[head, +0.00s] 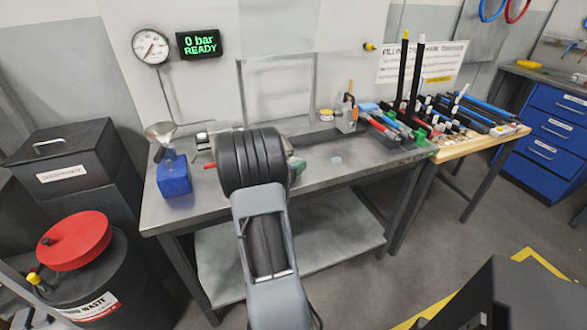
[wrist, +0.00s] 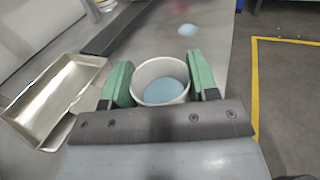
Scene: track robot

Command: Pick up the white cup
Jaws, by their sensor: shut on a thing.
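The white cup (wrist: 138,73) shows in the wrist view between the two green fingers of my gripper (wrist: 160,82). The cup is upright, with its open top toward the camera, and its inside looks blue at the bottom. The fingers are shut on its left and right sides. In the head view my gripper (head: 296,167) is mostly hidden behind my arm, with a bit of green showing over the metal bench. The cup cannot be made out there. I cannot tell whether the cup touches the bench.
A metal tray (wrist: 52,98) lies left of the cup. A pale blue patch (wrist: 188,30) marks the metal bench (head: 350,172) beyond it. Tools and bottles (head: 420,118) crowd the right side. A red-lidded waste drum (head: 75,240) stands on the floor.

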